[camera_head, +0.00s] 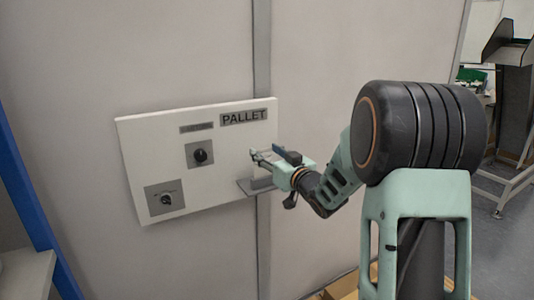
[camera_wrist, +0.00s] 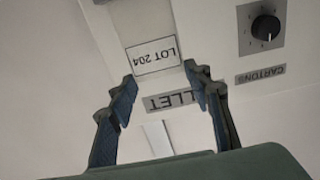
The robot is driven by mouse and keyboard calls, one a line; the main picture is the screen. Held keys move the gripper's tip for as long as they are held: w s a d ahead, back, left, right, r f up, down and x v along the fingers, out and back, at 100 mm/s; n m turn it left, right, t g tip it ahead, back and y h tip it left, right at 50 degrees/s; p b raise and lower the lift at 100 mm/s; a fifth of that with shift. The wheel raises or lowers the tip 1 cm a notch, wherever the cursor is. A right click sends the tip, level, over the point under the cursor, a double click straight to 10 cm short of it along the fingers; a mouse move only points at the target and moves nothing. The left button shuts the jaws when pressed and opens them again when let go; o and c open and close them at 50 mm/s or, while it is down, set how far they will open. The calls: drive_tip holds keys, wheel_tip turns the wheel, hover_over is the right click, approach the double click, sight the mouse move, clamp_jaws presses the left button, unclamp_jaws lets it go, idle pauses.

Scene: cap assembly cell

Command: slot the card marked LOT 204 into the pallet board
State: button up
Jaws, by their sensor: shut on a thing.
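The white pallet board (camera_head: 222,180) is on the wall in the head view, with a dark PALLET label (camera_head: 243,117) at its upper right. A grey ledge (camera_head: 256,187) sticks out at its lower right. My gripper (camera_head: 262,155) is in front of the board, just above that ledge. In the wrist view, my gripper (camera_wrist: 160,76) is shut on the card marked LOT 204 (camera_wrist: 153,57), which shows upside down between the fingertips. The PALLET label (camera_wrist: 180,100) is partly hidden behind a finger. I cannot tell whether the card touches the ledge.
The board carries a knob (camera_head: 201,156) and a lower-left knob (camera_head: 166,200). In the wrist view a knob (camera_wrist: 265,28) has a CARTONS label. A blue post (camera_head: 25,185) stands at the far left. Floor and a metal stand (camera_head: 515,175) are at the right.

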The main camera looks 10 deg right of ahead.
drive_tip(key=shift+f+b, duration=1.2)
drive_tip(key=shift+f, duration=0.1)
idle(0.4)
drive_tip(key=o, duration=0.9)
